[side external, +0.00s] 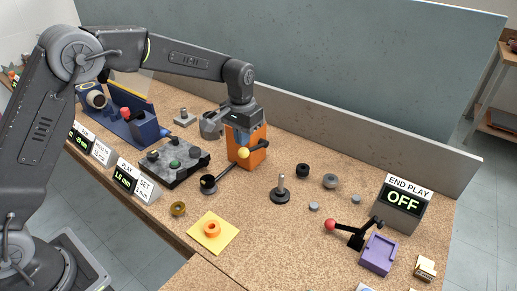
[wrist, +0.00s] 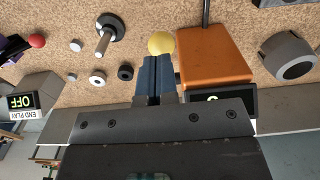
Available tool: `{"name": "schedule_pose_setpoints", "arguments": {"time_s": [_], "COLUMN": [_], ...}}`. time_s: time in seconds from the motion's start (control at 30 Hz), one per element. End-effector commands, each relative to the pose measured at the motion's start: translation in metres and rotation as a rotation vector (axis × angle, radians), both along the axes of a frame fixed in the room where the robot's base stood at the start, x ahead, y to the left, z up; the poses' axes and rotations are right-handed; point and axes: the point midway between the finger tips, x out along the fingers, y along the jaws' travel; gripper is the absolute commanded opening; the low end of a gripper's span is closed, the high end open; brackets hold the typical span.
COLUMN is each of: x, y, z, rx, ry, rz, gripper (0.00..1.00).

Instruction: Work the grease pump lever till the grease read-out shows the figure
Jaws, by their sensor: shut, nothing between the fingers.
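The orange pump box (side external: 247,158) stands near the middle of the bench, below my wrist. It also shows at right of centre in the wrist view (wrist: 212,52). A yellow ball knob (side external: 243,153), also in the wrist view (wrist: 161,43), is beside it. My gripper (side external: 243,142) is shut and empty, pointing down beside the box. In the wrist view its blue fingertips (wrist: 156,58) are close to the knob; I cannot tell whether they touch. A lit green read-out (wrist: 212,97) behind the box is mostly hidden by my gripper, so its figure cannot be read.
An END PLAY display (side external: 403,201) reads OFF at right. A red-knobbed lever (side external: 330,224) is by a purple block (side external: 379,254). A black-based post (side external: 280,190) and several small round parts lie between. A low wall runs behind.

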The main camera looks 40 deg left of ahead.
Motion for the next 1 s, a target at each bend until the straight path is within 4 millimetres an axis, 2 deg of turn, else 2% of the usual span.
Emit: {"name": "schedule_pose_setpoints", "arguments": {"time_s": [1.0], "x": [0.0], "y": [0.0], "z": [-0.04], "rx": [0.0], "ry": [0.002], "rz": [0.0], "gripper": [0.0]}}
